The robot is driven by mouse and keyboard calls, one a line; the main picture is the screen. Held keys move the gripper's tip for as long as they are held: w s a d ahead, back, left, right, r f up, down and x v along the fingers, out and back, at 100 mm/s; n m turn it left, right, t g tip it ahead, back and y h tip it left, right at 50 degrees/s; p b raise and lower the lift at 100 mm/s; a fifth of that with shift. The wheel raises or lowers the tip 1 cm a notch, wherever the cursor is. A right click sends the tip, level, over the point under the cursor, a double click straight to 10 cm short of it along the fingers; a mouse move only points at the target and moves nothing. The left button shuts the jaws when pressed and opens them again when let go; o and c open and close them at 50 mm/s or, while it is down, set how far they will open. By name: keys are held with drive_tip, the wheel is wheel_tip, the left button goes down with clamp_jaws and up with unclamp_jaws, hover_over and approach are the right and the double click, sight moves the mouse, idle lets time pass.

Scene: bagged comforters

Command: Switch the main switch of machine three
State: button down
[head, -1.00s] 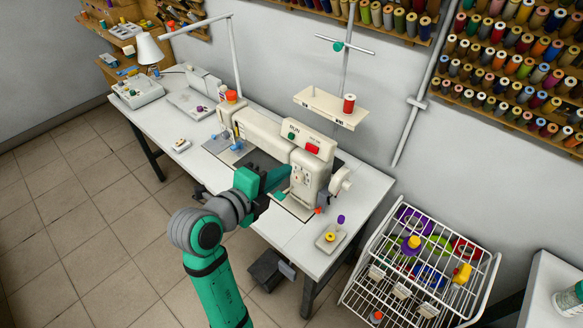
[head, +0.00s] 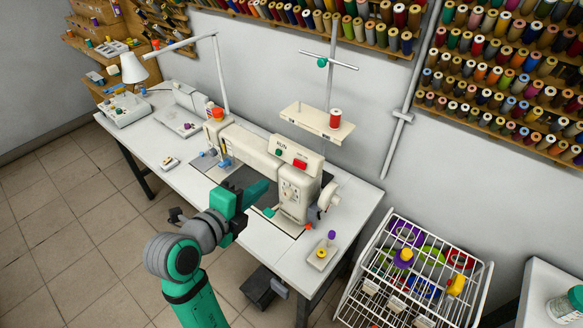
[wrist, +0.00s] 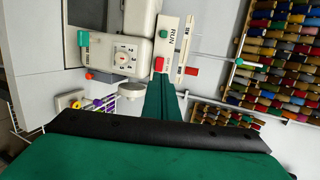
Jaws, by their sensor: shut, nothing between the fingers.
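A cream sewing machine (head: 250,145) stands on the white table. A small box marked RUN (head: 289,157) sits on its right end, with a green button (head: 278,153) and a red button (head: 300,164). No machine number is readable.
A thread stand (head: 318,125) with a red spool (head: 335,118) rises behind the machine. A small tray (head: 321,257) lies on the table's front right. A wire rack (head: 410,275) stands to the right. A lamp (head: 132,68) is at the far left.

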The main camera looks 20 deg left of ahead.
sight(296, 163)
drive_tip(key=x, duration=1.4)
drive_tip(key=shift+w+d, duration=0.15)
drive_tip(key=shift+d, duration=0.2)
